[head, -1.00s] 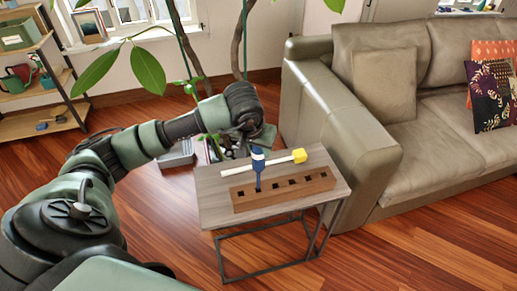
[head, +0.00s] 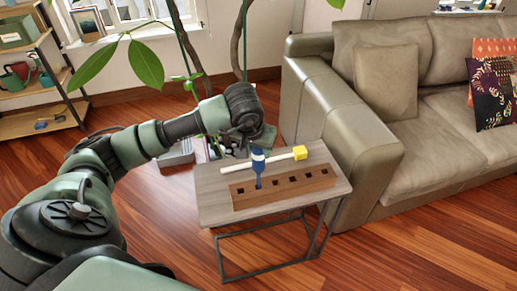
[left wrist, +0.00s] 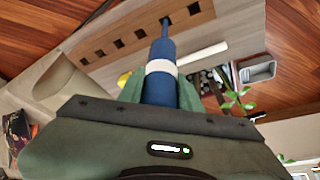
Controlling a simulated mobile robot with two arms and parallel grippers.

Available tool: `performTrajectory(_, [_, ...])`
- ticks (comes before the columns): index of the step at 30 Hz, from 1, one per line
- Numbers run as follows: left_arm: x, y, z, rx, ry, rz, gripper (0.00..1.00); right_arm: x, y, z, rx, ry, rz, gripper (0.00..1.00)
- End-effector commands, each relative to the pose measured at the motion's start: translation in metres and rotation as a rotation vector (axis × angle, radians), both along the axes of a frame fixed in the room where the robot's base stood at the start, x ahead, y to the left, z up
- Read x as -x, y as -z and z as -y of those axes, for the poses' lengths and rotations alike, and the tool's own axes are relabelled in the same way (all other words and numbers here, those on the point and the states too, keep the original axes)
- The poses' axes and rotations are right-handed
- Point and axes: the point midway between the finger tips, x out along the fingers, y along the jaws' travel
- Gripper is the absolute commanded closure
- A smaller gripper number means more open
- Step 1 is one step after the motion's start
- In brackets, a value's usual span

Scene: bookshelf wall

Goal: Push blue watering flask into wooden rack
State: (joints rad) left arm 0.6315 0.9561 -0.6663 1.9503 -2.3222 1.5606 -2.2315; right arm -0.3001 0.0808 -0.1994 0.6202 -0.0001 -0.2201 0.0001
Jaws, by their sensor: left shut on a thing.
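The blue watering flask (head: 258,164) has a white band and a thin lower stem. It stands roughly upright over the wooden rack (head: 320,184), a long brown block with a row of square holes. My left gripper (head: 259,147) is shut on the flask from above. In the left wrist view the flask (left wrist: 162,55) sits between the green fingers (left wrist: 160,90). Its narrow tip is at a hole near one end of the rack (left wrist: 110,50). How deep the tip sits is hard to tell. My right gripper is not in view.
The rack lies on a small grey side table (head: 214,198). A white stick with a yellow block (head: 300,153) lies behind the rack. A beige sofa (head: 340,120) stands close to the table's right. Plant stems and leaves (head: 148,66) rise behind my arm.

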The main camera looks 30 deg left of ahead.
Motion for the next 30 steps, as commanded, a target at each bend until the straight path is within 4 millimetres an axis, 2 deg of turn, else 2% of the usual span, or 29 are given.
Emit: performTrajectory(30, [0.0,0.032,0.0,0.0,0.0,0.001,1.0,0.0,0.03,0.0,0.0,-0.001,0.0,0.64])
